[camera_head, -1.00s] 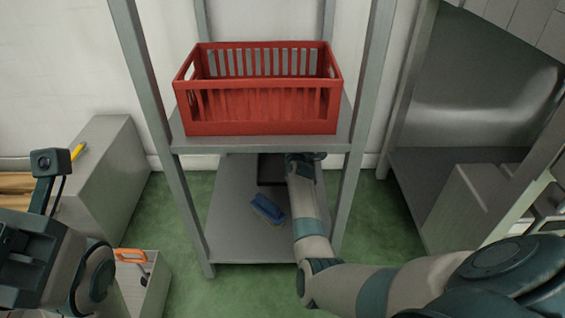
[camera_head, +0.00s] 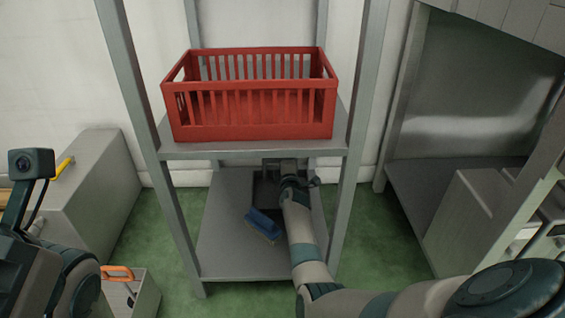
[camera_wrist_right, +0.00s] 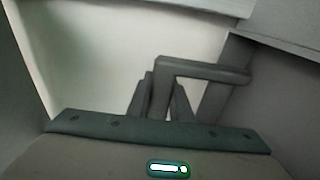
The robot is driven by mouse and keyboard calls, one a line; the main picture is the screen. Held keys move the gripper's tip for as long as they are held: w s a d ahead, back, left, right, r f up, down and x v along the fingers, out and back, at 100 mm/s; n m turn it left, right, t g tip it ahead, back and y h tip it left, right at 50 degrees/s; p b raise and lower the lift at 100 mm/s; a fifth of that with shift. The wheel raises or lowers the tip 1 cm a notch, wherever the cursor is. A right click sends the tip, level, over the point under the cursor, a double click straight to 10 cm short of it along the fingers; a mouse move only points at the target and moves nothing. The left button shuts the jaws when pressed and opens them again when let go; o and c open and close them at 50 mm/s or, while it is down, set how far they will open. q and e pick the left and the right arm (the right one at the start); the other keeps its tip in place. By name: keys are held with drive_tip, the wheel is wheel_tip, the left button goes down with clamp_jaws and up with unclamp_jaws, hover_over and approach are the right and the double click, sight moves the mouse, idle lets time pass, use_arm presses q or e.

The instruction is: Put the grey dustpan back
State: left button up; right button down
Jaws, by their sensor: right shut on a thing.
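My right arm reaches under the upper shelf board, with the right gripper (camera_head: 290,180) low over the back of the lower shelf (camera_head: 225,255). In the right wrist view the right gripper (camera_wrist_right: 160,100) is shut on a grey bar-like handle, which I take for the grey dustpan (camera_wrist_right: 205,70). In the head view a grey edge shows just behind the gripper, partly hidden by it and the upper board. A dark flat rectangle (camera_head: 264,190) lies beside the gripper on the lower shelf. My left gripper (camera_head: 25,275) is at the left edge; its fingers are out of sight.
A red crate (camera_head: 250,132) stands on the upper shelf. A blue brush (camera_head: 263,225) lies on the lower shelf, left of my right forearm. Grey shelf posts (camera_head: 172,215) bound the opening. A box with an orange-handled tool (camera_head: 117,272) stands at lower left.

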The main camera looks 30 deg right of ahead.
drive_tip(key=shift+f+b, duration=0.45)
drive_tip(key=shift+f, duration=0.65)
drive_tip(key=c, duration=1.6)
unclamp_jaws()
drive_tip(key=shift+r, duration=0.2)
